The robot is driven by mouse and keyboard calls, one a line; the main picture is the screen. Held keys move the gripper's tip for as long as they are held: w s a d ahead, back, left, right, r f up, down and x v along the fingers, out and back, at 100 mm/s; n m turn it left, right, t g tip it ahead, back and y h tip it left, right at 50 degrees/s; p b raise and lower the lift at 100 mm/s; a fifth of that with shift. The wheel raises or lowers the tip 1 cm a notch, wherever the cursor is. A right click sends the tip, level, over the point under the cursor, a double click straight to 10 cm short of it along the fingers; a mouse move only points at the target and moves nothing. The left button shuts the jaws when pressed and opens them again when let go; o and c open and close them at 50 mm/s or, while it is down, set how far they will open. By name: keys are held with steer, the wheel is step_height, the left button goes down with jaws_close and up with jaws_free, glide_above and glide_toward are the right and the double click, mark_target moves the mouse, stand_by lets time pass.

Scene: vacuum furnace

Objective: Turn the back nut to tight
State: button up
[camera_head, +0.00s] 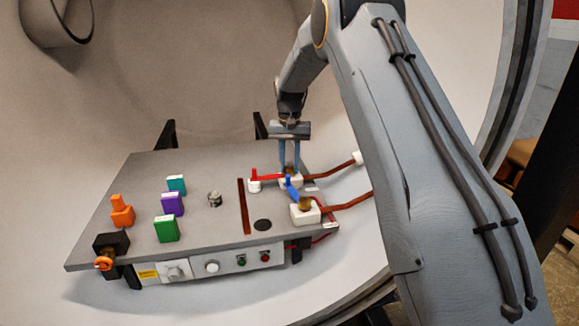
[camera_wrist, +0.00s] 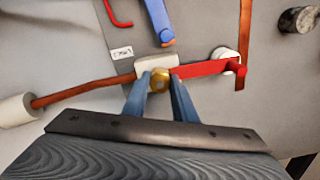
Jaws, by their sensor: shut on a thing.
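The back nut is a small brass nut (camera_wrist: 159,80) on a white block (camera_wrist: 153,63), seen in the wrist view. My gripper (camera_wrist: 160,77) points down over it with one finger on each side, shut on the nut. In the head view my gripper (camera_head: 290,170) is at the back right of the grey panel, and its fingers mostly hide the nut. A red bar (camera_wrist: 203,69) runs from the nut to a white post (camera_wrist: 225,57). The front nut (camera_head: 305,203) is brass, on a white block (camera_head: 304,216) nearer the camera, with a blue bar (camera_head: 292,189) beside it.
Copper-coloured rods (camera_head: 346,202) leave the blocks to the right. Teal (camera_head: 176,184), purple (camera_head: 172,203) and green (camera_head: 166,229) blocks and an orange part (camera_head: 122,212) stand on the panel's left (camera_head: 95,238). The curved chamber wall (camera_head: 200,90) surrounds the panel.

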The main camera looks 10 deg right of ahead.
mark_target(289, 166)
steer(key=shift+m, duration=1.1)
steer(key=o, duration=1)
steer(key=shift+a, duration=0.1)
steer(key=shift+o, duration=0.2)
steer(key=shift+r+b, duration=1.1)
steer(key=shift+r, duration=2.85)
steer(key=s+f+n, duration=0.2)
steer(key=s+f, duration=0.1)
steer(key=s, duration=1)
steer(key=s+f+n, duration=0.2)
steer(key=s+f, duration=0.1)
steer(key=s, duration=1)
steer(key=s+f+n, duration=0.2)
steer(key=s+f, duration=0.1)
steer(key=s, duration=1)
steer(key=shift+s+f+t, duration=0.2)
steer(key=shift+f+t, duration=0.1)
steer(key=shift+f, duration=0.1)
